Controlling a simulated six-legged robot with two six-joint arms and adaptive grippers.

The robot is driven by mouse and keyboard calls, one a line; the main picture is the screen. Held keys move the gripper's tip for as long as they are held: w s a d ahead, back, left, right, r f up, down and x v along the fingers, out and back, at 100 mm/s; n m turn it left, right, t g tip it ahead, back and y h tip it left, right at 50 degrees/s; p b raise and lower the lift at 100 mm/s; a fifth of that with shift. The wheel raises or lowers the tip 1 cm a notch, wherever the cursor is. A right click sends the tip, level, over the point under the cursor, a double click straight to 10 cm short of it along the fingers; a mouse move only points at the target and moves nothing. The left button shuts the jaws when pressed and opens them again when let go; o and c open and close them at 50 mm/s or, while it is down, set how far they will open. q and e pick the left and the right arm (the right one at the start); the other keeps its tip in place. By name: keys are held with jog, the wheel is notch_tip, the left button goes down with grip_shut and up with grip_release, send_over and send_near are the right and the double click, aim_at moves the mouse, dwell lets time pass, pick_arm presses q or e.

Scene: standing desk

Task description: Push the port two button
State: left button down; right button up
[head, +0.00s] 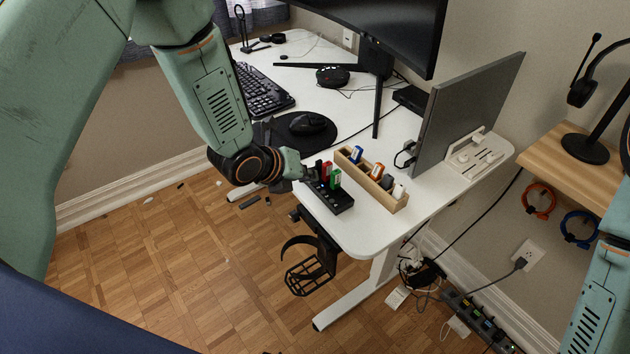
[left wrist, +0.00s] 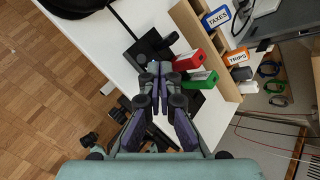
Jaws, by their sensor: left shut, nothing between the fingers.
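A black hub (head: 340,203) lies near the front corner of the white desk. A red stick (head: 326,169) and a green stick (head: 335,179) stand up from it. My left gripper (head: 311,173) is at the hub's far left end, beside the red stick. In the left wrist view my left gripper (left wrist: 158,70) is shut and empty, its fingertips over the hub (left wrist: 146,50). There the red stick (left wrist: 188,61) and green stick (left wrist: 199,80) are just right of the fingers. The fingers hide part of the hub, and I cannot make out the port two button. My right gripper is out of view.
A wooden holder (head: 393,204) with labelled sticks stands right behind the hub. A mouse (head: 307,122) on a dark pad and a keyboard (head: 262,90) lie farther back. A grey panel (head: 468,108) stands at the right. A black cup holder (head: 310,272) hangs below the desk edge.

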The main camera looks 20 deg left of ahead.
pick_arm(q)
jog(key=shift+r, duration=0.3)
notch_tip(320, 180, up, 6)
jog(key=p, duration=0.5)
dwell(0.7)
dwell(0.5)
